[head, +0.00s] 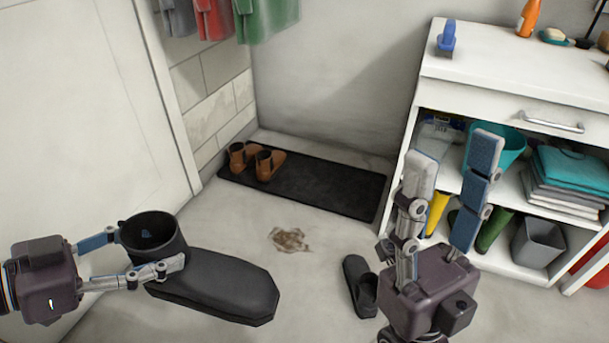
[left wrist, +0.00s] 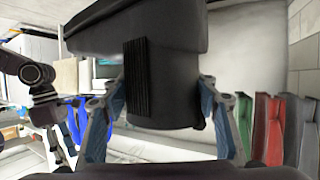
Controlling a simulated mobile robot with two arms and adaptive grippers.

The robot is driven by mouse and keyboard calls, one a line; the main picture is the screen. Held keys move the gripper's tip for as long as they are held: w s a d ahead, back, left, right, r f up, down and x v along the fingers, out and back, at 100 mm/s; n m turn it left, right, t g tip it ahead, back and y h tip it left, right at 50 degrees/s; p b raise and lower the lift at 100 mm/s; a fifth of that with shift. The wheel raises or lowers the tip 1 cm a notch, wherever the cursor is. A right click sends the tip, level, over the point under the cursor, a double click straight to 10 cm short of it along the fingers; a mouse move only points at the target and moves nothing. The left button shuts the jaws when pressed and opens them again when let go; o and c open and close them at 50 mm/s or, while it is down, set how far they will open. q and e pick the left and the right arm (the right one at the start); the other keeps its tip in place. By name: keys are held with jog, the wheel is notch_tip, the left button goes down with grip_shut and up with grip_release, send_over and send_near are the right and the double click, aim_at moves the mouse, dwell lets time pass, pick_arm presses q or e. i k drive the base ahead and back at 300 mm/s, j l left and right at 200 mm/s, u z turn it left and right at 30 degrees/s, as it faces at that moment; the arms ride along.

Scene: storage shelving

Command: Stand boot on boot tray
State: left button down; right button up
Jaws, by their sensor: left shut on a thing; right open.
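A black boot (head: 218,285) is held by my left gripper (head: 150,250) at the lower left of the head view. Its fingers are shut around the boot's shaft, and the toe points right and toward the camera. In the left wrist view the boot (left wrist: 165,80) fills the middle, between the two fingers of the left gripper (left wrist: 160,115). The black boot tray (head: 325,187) lies on the floor against the back wall, with a pair of brown boots (head: 265,164) on its left end. My right gripper (head: 450,190) is open and empty in front of the shelf unit.
A brown dirt patch (head: 290,240) lies on the floor before the tray. A dark shoe (head: 360,287) lies near my right gripper. The white shelf unit (head: 500,90) stands at right. The tray's middle and right are bare. Coats (head: 265,18) hang above its left end.

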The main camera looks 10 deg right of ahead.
aim_at(327, 188)
jog(key=i+l+z, duration=0.1)
jog(key=z, duration=1)
jog(key=i+l+z, duration=0.1)
jog(key=i+l, duration=0.35)
jog(key=i, duration=0.1)
